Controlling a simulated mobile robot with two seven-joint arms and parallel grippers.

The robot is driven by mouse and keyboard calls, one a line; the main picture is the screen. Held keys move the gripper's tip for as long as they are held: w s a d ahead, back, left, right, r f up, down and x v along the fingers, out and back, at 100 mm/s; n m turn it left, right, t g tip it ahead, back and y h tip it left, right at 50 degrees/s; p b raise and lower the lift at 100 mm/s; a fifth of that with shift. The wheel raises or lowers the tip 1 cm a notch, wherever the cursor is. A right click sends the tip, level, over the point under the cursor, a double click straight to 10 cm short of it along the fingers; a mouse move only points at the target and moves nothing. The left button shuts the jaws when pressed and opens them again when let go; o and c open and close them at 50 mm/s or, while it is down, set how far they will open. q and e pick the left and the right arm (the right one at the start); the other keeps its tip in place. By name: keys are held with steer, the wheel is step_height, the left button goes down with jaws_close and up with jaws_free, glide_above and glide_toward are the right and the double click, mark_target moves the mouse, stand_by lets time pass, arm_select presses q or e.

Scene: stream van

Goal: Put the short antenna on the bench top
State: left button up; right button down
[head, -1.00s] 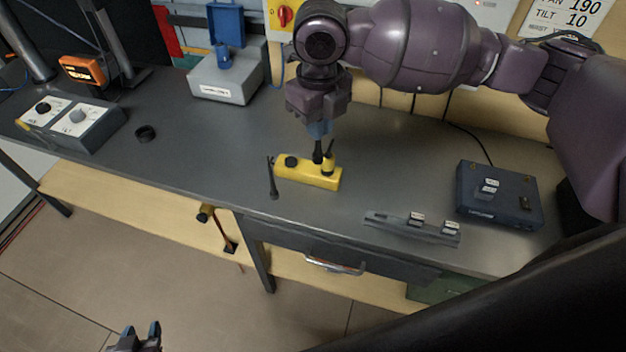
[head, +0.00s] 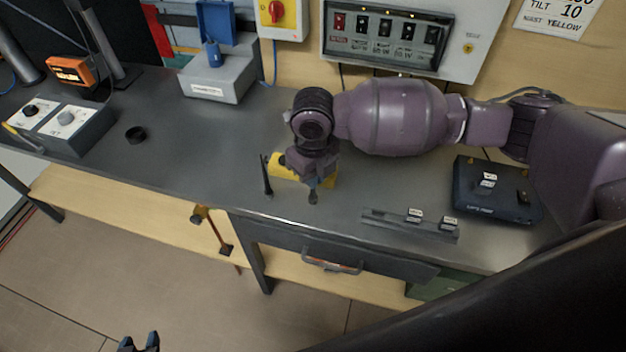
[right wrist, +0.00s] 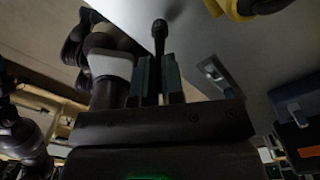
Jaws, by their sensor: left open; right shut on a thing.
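The arm partly hides the block. My left gripper (head: 139,343) is open and empty, low over the floor.
A grey rail with small tags (head: 390,222) and a dark box (head: 497,190) are to the right. A black ring (head: 135,134), a switch box (head: 75,130) and a grey box with a blue lid (head: 220,85) are to the left. Bare bench lies between the ring and standing antenna.

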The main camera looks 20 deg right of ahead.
steer(key=shift+f, duration=0.95)
steer(key=shift+f, duration=0.15)
steer(key=c, duration=1.2)
jaws_free()
steer(key=shift+c, duration=0.2)
step_height(320, 180, up, 12)
steer(key=shift+r+p, duration=0.2)
steer(key=shift+p, duration=0.3)
